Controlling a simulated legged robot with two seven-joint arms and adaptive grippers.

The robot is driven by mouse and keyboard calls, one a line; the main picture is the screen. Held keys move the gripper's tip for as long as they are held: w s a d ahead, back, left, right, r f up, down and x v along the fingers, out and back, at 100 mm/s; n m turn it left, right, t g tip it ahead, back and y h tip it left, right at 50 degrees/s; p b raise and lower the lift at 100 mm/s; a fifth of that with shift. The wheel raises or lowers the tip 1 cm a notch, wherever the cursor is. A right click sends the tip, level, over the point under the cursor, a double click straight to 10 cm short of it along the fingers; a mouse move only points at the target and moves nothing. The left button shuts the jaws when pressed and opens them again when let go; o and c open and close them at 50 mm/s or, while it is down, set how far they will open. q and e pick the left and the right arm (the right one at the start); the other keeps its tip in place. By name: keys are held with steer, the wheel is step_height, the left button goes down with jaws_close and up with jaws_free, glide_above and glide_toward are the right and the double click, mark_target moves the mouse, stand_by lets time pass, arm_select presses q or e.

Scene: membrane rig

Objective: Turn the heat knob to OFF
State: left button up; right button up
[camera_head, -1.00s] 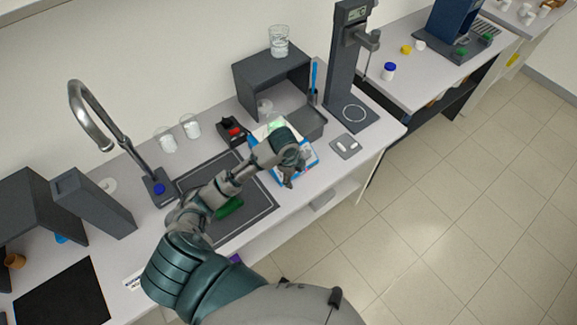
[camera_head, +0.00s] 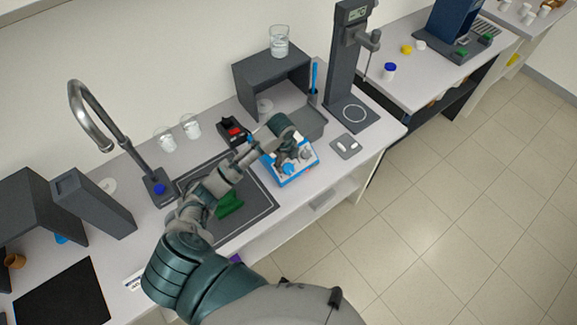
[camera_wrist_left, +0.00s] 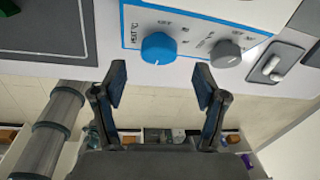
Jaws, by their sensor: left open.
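The heat knob (camera_wrist_left: 158,48) is a blue round knob on the blue-edged white front panel of a stirrer hotplate (camera_head: 300,167), beside the printed words HEAT °C and OFF. My right gripper is not in view.
A grey pad with two white pieces (camera_head: 347,146) lies right of the hotplate. A black box with a red part (camera_head: 234,131) and a dark shelf (camera_head: 270,72) stand behind. A green item (camera_head: 229,204) lies on the dark mat (camera_head: 262,198). The counter's front edge is close.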

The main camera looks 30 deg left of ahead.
mark_target(288, 167)
arm_select(q)
steer(key=f, duration=0.5)
steer(key=shift+w+a, duration=0.25)
steer(key=shift+d+r, duration=0.1)
steer(key=shift+d, duration=0.05)
steer(key=shift+c, duration=0.5)
steer(key=c, duration=1)
